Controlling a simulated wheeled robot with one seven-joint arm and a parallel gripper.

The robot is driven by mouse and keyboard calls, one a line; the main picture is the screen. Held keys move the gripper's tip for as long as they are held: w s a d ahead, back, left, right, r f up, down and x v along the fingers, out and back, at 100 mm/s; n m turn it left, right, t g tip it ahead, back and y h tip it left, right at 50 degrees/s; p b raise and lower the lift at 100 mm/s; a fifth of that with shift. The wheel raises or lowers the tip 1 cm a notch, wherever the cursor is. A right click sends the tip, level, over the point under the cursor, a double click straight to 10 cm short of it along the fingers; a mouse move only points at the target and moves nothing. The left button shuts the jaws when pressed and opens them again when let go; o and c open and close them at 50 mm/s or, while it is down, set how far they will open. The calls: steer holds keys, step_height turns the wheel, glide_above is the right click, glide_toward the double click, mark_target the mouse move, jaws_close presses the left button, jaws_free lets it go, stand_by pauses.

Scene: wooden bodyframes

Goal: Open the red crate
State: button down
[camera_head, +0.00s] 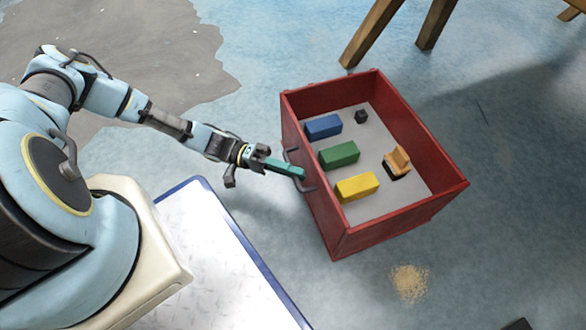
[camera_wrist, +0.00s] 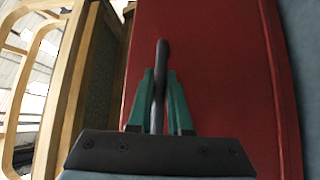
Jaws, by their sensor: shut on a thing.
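The red crate (camera_head: 325,215) is on the blue floor right of centre in the head view. Its top is open and its grey inside shows. A dark bar handle (camera_head: 307,188) is on its left wall, facing my arm. My gripper (camera_head: 303,173) has teal fingers and is at that handle. In the wrist view, the fingers (camera_wrist: 160,100) are on both sides of the dark handle (camera_wrist: 160,65), shut on it, with the red wall (camera_wrist: 215,70) behind.
Inside the crate are a blue block (camera_head: 323,127), a green block (camera_head: 339,155), a yellow block (camera_head: 357,187), a small black cube (camera_head: 361,116) and a tan and black object (camera_head: 397,162). Wooden legs (camera_head: 370,35) stand behind the crate. Floor right of it is clear.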

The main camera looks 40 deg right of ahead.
steer(key=shift+w+a, duration=0.15)
steer(key=shift+a, duration=0.15)
steer(key=c, duration=0.8)
jaws_free()
steer(key=shift+c, duration=0.2)
